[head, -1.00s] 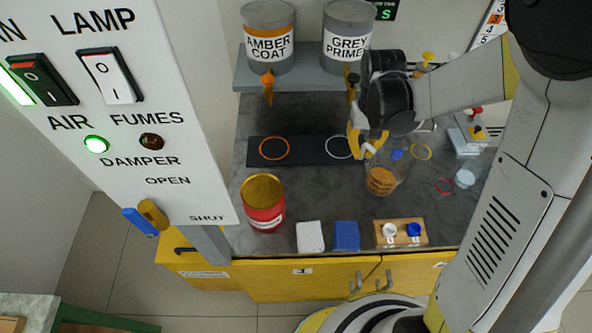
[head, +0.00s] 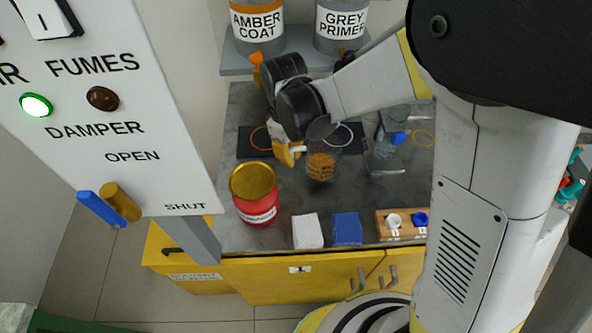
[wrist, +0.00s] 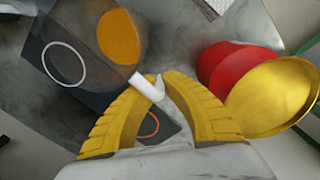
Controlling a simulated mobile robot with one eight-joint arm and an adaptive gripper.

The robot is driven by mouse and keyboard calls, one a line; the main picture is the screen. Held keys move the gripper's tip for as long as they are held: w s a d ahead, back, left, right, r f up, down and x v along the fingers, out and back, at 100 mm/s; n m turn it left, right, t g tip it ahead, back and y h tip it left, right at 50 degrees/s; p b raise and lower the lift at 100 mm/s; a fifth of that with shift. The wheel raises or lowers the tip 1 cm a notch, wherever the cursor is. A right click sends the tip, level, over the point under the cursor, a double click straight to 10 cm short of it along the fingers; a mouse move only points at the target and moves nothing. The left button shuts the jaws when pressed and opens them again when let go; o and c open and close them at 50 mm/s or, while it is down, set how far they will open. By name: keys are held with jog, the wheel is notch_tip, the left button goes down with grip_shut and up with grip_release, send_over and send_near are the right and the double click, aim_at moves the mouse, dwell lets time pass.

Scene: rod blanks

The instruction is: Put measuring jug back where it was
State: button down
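The measuring jug (head: 321,166) is clear, with amber liquid in it and a white handle. My gripper (head: 292,153) is shut on that handle, at the jug's left side. In the wrist view the yellow fingertips (wrist: 160,82) meet around the white handle, with the jug (wrist: 119,38) beyond them. The jug is over the front of the black mat (head: 301,141), near the white ring (head: 351,136). I cannot tell how high it is above the counter. The orange ring (head: 254,136) is partly hidden by my gripper.
A red tin (head: 258,212) with a gold top stands at the front left. White (head: 308,232) and blue (head: 347,229) blocks and a wooden holder (head: 405,235) line the front edge.

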jog(key=shift+f+b, duration=0.75)
jog(key=shift+f, duration=1.3)
jog(key=shift+f, duration=0.15)
jog(key=c, duration=1.6)
grip_release()
notch_tip(320, 180, up, 12)
jog(key=p, duration=0.4)
jog(key=shift+s+a+r+p, duration=0.1)
jog(key=shift+a+r+p, duration=0.05)
jog(key=shift+r+p, duration=0.15)
